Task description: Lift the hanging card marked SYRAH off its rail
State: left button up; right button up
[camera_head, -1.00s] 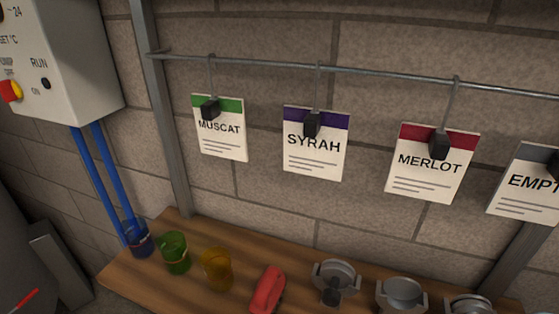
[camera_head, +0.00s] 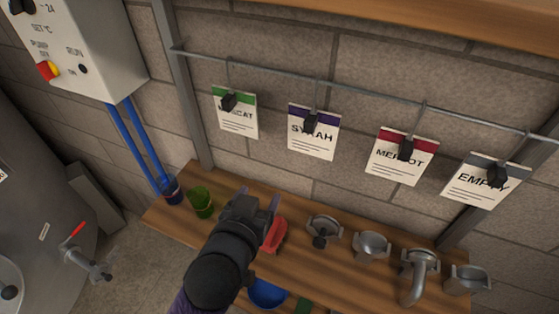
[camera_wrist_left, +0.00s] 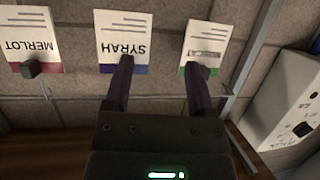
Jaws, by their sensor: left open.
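The SYRAH card (camera_head: 314,143), white with a purple top band, hangs by a black clip (camera_head: 311,122) from a thin metal rail (camera_head: 370,92) on the block wall. My left gripper (camera_head: 258,195) is open and empty, below and left of the SYRAH card, over the shelf. In the left wrist view, the picture is upside down; the SYRAH card (camera_wrist_left: 122,28) shows beyond the left finger of the left gripper (camera_wrist_left: 160,68), which partly covers its purple band and hides its clip. Nothing is between the fingers. My right gripper is not in view.
The MUSCAT card (camera_head: 236,122) hangs left of SYRAH; MERLOT (camera_head: 400,168) and EMPTY (camera_head: 480,195) hang right. Below, a wooden shelf (camera_head: 380,284) holds a green glass (camera_head: 202,202), a red object (camera_head: 275,236) and metal fittings (camera_head: 371,246). A control box (camera_head: 85,45) is at left.

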aim_at(308, 129)
pick_arm(q)
jog(key=w+d+r+m+t+h, duration=0.1)
jog(key=w+d+r+t+h, duration=0.15)
jog(key=d+r, duration=0.3)
jog(key=shift+t+h, duration=0.35)
jog(key=shift+t, duration=0.1)
jog(key=x, duration=0.2)
jog(key=b+x, duration=0.1)
jog(key=x, duration=0.2)
jog(key=b+x, duration=0.1)
jog(key=x, duration=0.2)
jog(key=shift+a+r, duration=0.2)
jog(key=shift+a, duration=0.15)
jog(key=shift+w+d+r, duration=0.1)
jog(key=shift+w+d, duration=0.05)
jog(key=shift+w, duration=0.4)
jog(key=shift+w, duration=0.1)
jog(key=shift+w+d+b, duration=0.2)
jog(key=shift+w+b, duration=0.1)
jog(key=shift+w, duration=0.2)
grip_shut()
